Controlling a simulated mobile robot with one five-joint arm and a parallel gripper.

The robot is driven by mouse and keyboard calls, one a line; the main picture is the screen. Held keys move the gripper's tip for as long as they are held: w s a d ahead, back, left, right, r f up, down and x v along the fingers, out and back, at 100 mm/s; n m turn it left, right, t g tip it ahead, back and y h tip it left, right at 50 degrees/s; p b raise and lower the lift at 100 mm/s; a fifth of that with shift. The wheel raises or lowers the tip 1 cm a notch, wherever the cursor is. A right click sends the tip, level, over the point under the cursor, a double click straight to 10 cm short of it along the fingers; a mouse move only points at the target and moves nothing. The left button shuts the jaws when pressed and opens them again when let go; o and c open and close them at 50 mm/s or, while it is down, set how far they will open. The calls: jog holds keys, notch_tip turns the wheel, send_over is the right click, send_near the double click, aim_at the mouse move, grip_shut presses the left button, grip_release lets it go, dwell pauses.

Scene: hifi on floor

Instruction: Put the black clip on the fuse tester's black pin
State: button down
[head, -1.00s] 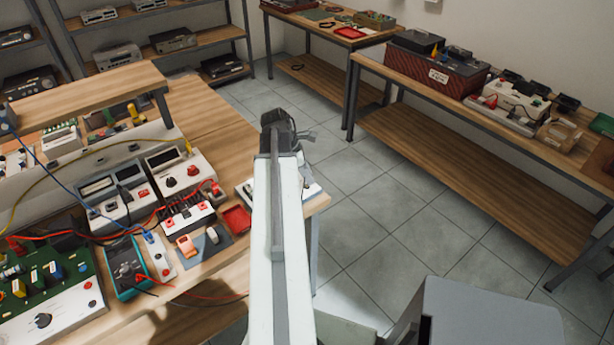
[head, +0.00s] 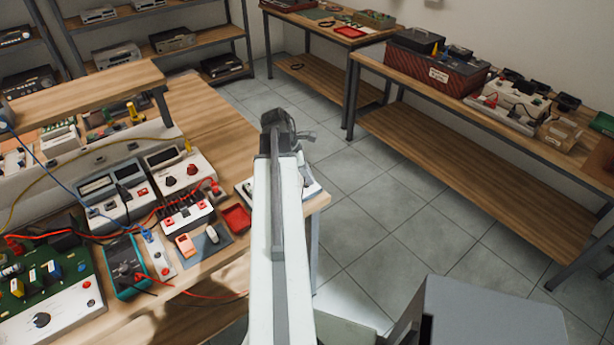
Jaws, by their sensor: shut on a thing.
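My gripper (head: 283,122) is at the far end of my outstretched white arm, over the right edge of the workbench (head: 185,310). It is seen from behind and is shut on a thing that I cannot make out. Some dark and grey parts show at its right side, but I cannot tell whether they are the black clip. A white panel (head: 312,184) lies at the bench's right corner, mostly hidden behind my arm. I cannot tell whether it is the fuse tester. No black pin can be picked out.
Loose red, blue and yellow leads cross the bench. Tiled floor (head: 370,210) lies clear to the right.

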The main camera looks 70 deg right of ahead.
jog(key=shift+f+b, duration=0.45)
jog(key=shift+f, duration=0.05)
dwell(0.5)
jog(key=c, duration=1.3)
grip_release()
jog(key=shift+o, duration=0.2)
jog(key=p+v, duration=0.7)
jog(key=v, duration=0.1)
